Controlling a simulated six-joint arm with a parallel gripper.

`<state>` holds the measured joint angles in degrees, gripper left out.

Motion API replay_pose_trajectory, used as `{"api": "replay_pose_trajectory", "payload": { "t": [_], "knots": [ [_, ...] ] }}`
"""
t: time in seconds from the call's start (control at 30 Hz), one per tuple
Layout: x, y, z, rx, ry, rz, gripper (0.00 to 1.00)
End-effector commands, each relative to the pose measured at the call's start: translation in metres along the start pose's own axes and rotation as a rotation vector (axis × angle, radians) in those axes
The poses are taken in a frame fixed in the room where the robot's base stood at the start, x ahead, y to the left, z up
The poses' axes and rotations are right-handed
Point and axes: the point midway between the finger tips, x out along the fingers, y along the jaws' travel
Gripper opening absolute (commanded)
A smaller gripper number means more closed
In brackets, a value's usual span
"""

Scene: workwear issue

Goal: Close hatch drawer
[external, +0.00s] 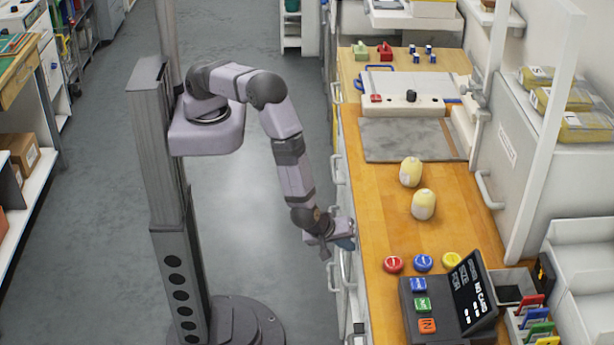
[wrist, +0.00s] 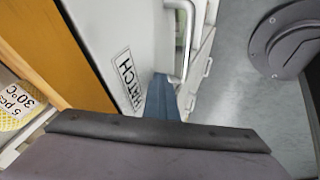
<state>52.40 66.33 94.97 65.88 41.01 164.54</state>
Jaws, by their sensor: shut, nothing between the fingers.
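The hatch drawer (wrist: 105,50) shows in the wrist view as a white front with a black-on-white HATCH label and a light metal bar handle (wrist: 186,45). It lies along the edge of the orange wooden worktop. My gripper (wrist: 160,95) is shut and empty, its blue fingers beside the label and close to the handle's lower end. I cannot tell whether they touch the front. In the external view my gripper (external: 346,243) is at the worktop's left edge and hides part of the fronts there. How far the drawer stands out is unclear.
The wooden worktop (external: 385,215) carries two yellowish rolls (external: 411,172), colored buttons (external: 423,262) and a dark terminal (external: 445,300). More handles (external: 336,168) stick out along the bench's left side. The grey floor (external: 240,230) between bench and left shelves is clear apart from my base.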

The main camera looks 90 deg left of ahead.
Motion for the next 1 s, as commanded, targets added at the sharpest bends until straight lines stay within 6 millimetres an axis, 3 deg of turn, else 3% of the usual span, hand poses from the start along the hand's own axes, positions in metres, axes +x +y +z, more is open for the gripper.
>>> {"api": "replay_pose_trajectory", "payload": {
  "t": [0.57,0.87,1.0],
  "knots": [
    [-0.003,0.002,-0.002,-0.004,0.003,0.009,0.00],
    [-0.025,-0.038,-0.002,0.004,0.002,0.006,0.00],
    [-0.048,-0.036,0.002,-0.004,-0.002,0.008,0.00]
  ]
}}
